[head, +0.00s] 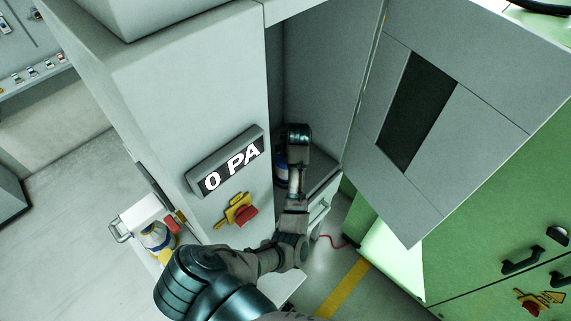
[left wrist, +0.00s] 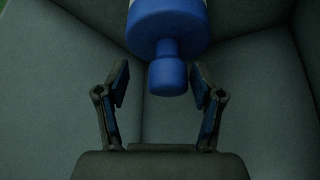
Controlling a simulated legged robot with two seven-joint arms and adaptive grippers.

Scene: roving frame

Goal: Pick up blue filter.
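The blue filter (left wrist: 168,28) shows at the top of the left wrist view, with a narrower blue knob (left wrist: 168,78) at its near end and a pale band above. My left gripper (left wrist: 160,84) is open, with one finger on each side of the knob. Gaps show between the fingers and the knob. In the head view my left arm reaches into the open grey cabinet, and a blue and white part of the filter (head: 281,168) shows beside my wrist. My left fingers are hidden there. My right gripper is in neither view.
The grey cabinet (head: 185,95) has a "0 PA" display (head: 233,161) and a red-yellow switch (head: 242,213). Its open door (head: 470,100) stands to the right. A yellow, blue and white item (head: 158,238) sits at the lower left. Green cabinets (head: 500,240) stand at right.

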